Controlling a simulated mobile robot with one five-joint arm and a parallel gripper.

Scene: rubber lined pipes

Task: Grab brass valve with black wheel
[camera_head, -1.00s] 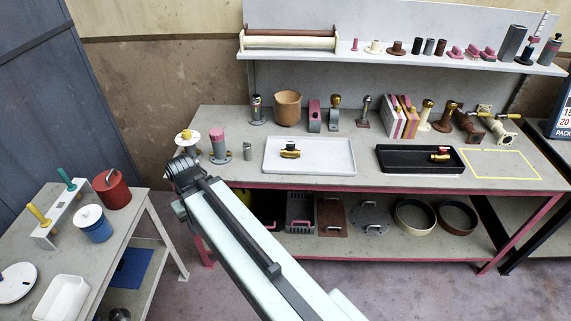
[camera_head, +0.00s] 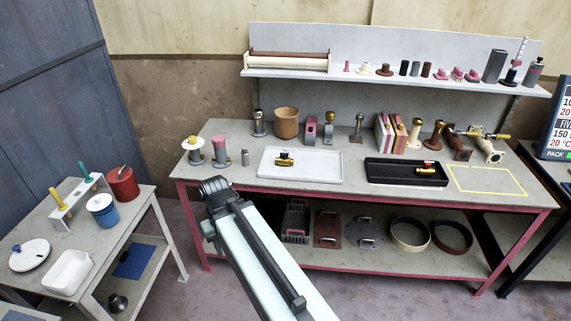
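The brass valve with the black wheel (camera_head: 284,159) lies on a white tray (camera_head: 318,173) on the long workbench. A second brass valve, with a red handle (camera_head: 428,168), lies in a black tray (camera_head: 384,176) to its right. My pale arm link runs up from the bottom of the picture to a dark joint in front of the bench's left part. My gripper's fingers do not show, and nothing appears to touch the black-wheeled valve.
Flanged pipe pieces (camera_head: 221,152) stand left of the white tray. A row of fittings and a brown pot (camera_head: 286,123) stand behind it. A side table (camera_head: 120,222) with red and blue canisters is at left. Floor shows between the tables.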

